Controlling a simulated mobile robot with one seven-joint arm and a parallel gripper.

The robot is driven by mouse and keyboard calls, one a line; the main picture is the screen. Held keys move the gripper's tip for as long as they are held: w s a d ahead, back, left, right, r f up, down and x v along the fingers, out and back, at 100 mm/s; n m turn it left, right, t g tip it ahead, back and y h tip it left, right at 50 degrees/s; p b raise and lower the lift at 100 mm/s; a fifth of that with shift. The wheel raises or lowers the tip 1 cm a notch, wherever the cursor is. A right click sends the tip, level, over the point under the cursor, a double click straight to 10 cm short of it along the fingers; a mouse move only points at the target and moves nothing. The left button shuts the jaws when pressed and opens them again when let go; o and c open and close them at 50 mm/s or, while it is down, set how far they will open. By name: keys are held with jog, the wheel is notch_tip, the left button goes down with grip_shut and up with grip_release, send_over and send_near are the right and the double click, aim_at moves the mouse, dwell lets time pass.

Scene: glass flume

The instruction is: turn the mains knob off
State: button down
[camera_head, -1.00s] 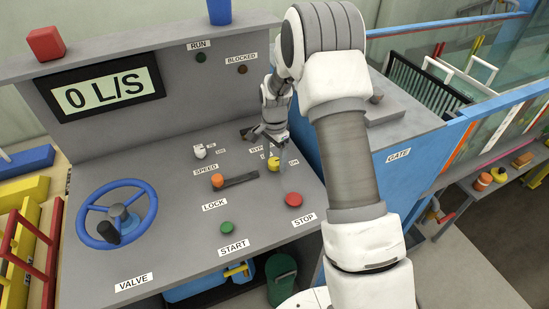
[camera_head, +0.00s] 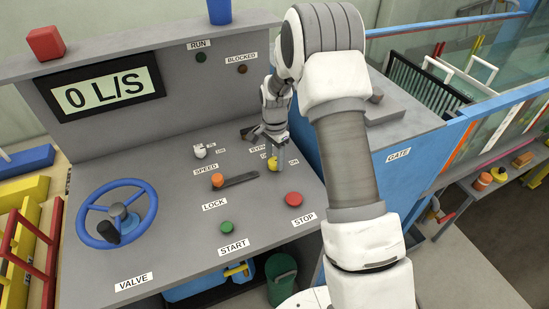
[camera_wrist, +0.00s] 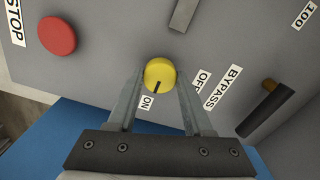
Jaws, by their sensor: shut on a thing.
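The yellow knob (camera_head: 272,165) stands on the sloped grey console panel, with ON and OFF labels beside it. In the wrist view the yellow knob (camera_wrist: 160,72) has a black mark pointing toward the ON label (camera_wrist: 147,102). No mains label is visible. My gripper (camera_wrist: 160,80) is shut on the yellow knob, one finger on each side of it. In the head view my gripper (camera_head: 270,152) reaches the knob from above and partly covers it and the labels near it.
The red stop button (camera_head: 293,199) is nearby, also in the wrist view (camera_wrist: 57,36). A dark bypass lever (camera_wrist: 266,108) stands on the knob's other side. The display reads 0 L/S.

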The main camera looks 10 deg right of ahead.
jog(key=shift+n, duration=0.3)
jog(key=n+b, duration=0.1)
jog(key=n, duration=0.2)
jog(key=shift+f+n+b, duration=0.1)
jog(key=shift+n+b, duration=0.3)
jog(key=n+b, duration=0.1)
jog(key=n, duration=0.3)
jog(key=shift+n, duration=0.3)
jog(key=n, duration=0.4)
jog(key=shift+b, duration=0.35)
jog(key=n, duration=0.4)
jog(key=shift+n, duration=0.3)
jog(key=shift+c, duration=1.5)
grip_release()
